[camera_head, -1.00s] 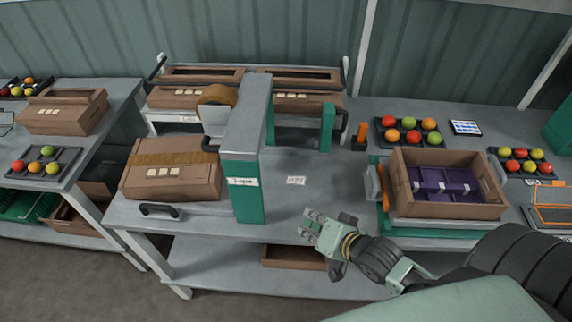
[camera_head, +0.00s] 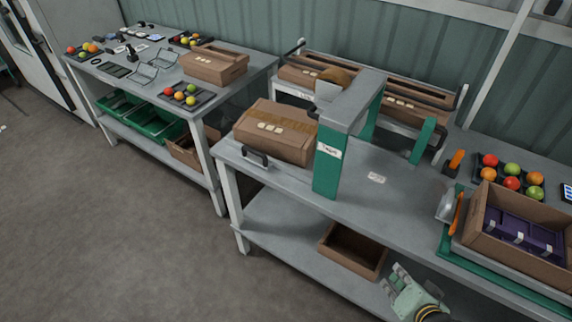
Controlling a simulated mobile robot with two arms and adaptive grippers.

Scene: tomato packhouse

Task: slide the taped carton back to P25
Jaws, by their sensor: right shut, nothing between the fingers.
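The taped carton (camera_head: 266,147) is a closed brown box with a tape strip over its top and pale labels on its side. It stands on the left end of the middle table (camera_head: 345,212), just left of the green and grey tape machine (camera_head: 328,165), whose post hides its right end. A small white plate (camera_head: 376,178) lies on the table right of the machine; its print is too small to read here. No P25 mark is readable. My right gripper (camera_head: 393,280) is shut and empty at the bottom, in front of the table's edge, apart from the carton. My left gripper is not in view.
A black handle (camera_head: 255,156) stands at the table's left end. More cartons (camera_head: 402,105) lie on a rack behind. An open box with purple inserts (camera_head: 520,255) is at right. A gap separates the left table (camera_head: 215,98). Open floor (camera_head: 90,220) lies at left.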

